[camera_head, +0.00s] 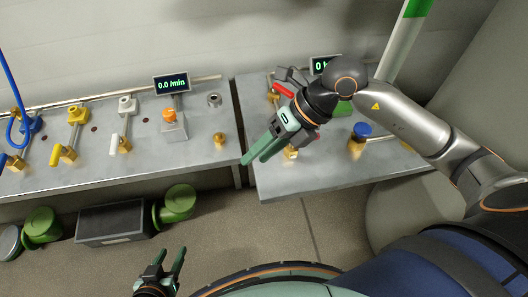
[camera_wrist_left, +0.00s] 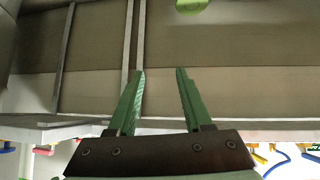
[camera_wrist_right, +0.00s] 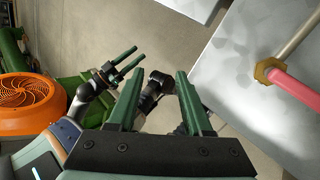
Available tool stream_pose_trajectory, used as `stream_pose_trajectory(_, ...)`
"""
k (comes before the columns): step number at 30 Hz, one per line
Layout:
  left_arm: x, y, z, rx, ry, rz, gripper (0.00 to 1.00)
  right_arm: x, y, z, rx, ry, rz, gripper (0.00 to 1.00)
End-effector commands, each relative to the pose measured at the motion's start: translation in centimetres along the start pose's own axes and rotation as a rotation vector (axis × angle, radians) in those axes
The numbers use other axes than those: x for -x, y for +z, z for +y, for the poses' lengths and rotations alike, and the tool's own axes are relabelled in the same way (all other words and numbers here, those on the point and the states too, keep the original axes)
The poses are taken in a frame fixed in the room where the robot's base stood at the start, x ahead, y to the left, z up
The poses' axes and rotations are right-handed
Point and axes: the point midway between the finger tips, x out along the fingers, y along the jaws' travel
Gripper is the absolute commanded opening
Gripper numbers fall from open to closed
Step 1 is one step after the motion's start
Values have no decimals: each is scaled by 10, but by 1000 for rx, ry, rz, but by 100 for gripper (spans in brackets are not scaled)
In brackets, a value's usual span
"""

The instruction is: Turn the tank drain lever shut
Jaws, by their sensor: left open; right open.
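A red lever (camera_head: 284,90) sits on the right bench behind my right gripper in the head view. In the right wrist view a pinkish-red lever (camera_wrist_right: 298,91) joins a brass nut on a pipe at the right edge, outside the fingers. The frames show no label marking the tank drain lever. My right gripper (camera_head: 256,159) is open and empty above the bench's front left part, hiding some of the fittings. It also shows in the right wrist view (camera_wrist_right: 158,75). My left gripper (camera_head: 172,253) is open and empty, low over the floor in front of the left bench.
The left bench (camera_head: 200,158) carries yellow (camera_head: 56,154) and white (camera_head: 114,143) levers and an orange knob (camera_head: 169,115). A blue knob (camera_head: 361,130) stands on the right bench (camera_head: 330,175). A narrow gap separates the benches. A dark box (camera_head: 110,222) stands below.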

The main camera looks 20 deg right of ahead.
Motion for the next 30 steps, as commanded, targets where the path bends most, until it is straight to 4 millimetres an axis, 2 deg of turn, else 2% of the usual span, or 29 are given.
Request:
stream_pose_trajectory(11, 0, 0, 0, 0, 0, 0, 50, -1, -1, 2, -4, 8, 0, 50)
stream_pose_trajectory(14, 3, 0, -2, 2, -5, -2, 50, 7, 12, -7, 26, -30, -15, 50)
stream_pose_trajectory(17, 8, 1, -7, 6, -19, -3, 50, 30, 45, -31, 111, -134, -54, 50)
stream_pose_trajectory(21, 16, 5, -16, 13, -45, -3, 50, 82, 98, -77, 253, -328, -92, 50)
stream_pose_trajectory(24, 20, 8, -22, 17, -60, -3, 50, 118, 124, -102, 324, -438, -94, 50)
stream_pose_trajectory(27, 22, 11, -26, 19, -69, -2, 50, 141, 137, -117, 366, -503, -89, 50)
stream_pose_trajectory(30, 22, 12, -27, 19, -72, 0, 50, 146, 141, -125, 381, -526, -82, 50)
